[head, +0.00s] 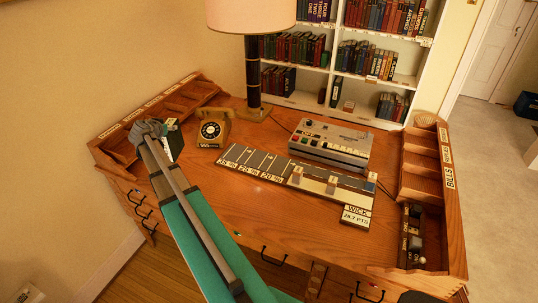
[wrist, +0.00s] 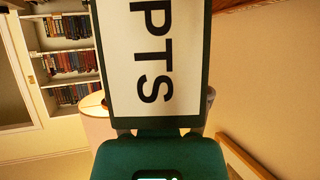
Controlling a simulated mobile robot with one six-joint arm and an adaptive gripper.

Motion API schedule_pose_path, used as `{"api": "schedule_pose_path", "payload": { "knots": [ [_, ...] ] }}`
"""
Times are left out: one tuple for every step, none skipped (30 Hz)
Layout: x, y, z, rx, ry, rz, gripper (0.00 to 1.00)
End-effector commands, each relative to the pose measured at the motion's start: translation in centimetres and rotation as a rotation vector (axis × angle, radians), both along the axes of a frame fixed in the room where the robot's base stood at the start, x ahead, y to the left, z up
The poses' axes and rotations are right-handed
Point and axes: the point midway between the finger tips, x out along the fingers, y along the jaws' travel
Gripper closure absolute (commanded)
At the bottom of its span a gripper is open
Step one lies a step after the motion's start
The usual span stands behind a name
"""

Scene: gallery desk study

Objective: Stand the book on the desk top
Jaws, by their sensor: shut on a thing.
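The book (head: 175,145) is a dark green slab beside my gripper, over the left part of the desk. In the wrist view the book (wrist: 188,60) fills the top middle, and its white label reads "PTS" sideways. My gripper (head: 157,129) is shut on the book; my arm hides part of it in the head view. Whether the book touches the desk cannot be told. The desk top (head: 280,220) is brown wood, bare in its front middle.
Wooden pigeonholes (head: 180,97) line the left edge. A lamp (head: 253,75) stands behind. A grey button console (head: 330,143), a slotted strip (head: 265,167) and a WICK sign (head: 356,216) occupy the right side.

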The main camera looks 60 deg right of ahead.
Motion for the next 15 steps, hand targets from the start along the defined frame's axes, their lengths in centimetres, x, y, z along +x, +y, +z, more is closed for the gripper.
{"api": "schedule_pose_path", "payload": {
  "knots": [
    [0.04,0.06,0.02,-0.001,0.0,0.001,0.99],
    [0.06,0.09,0.02,-0.001,0.0,0.002,0.99],
    [0.11,0.14,0.03,-0.001,0.0,0.003,0.99],
    [0.14,0.17,0.03,-0.001,0.0,0.004,0.99],
    [0.15,0.21,0.03,-0.001,0.0,0.004,0.99],
    [0.19,0.26,0.02,-0.001,0.0,0.005,0.99],
    [0.21,0.29,0.02,-0.001,0.0,0.005,0.99],
    [0.22,0.3,0.03,-0.001,0.0,0.006,0.99],
    [0.25,0.33,0.03,-0.001,0.0,0.006,0.99],
    [0.26,0.35,0.02,-0.001,0.0,0.006,0.99],
    [0.27,0.36,0.03,-0.001,0.0,0.006,0.99],
    [0.28,0.38,0.03,-0.001,-0.001,0.007,0.99],
    [0.29,0.38,0.02,-0.001,0.0,0.007,0.99],
    [0.29,0.4,0.03,-0.001,0.0,0.007,0.99],
    [0.3,0.4,0.03,-0.001,0.0,0.007,0.99]
  ]
}}
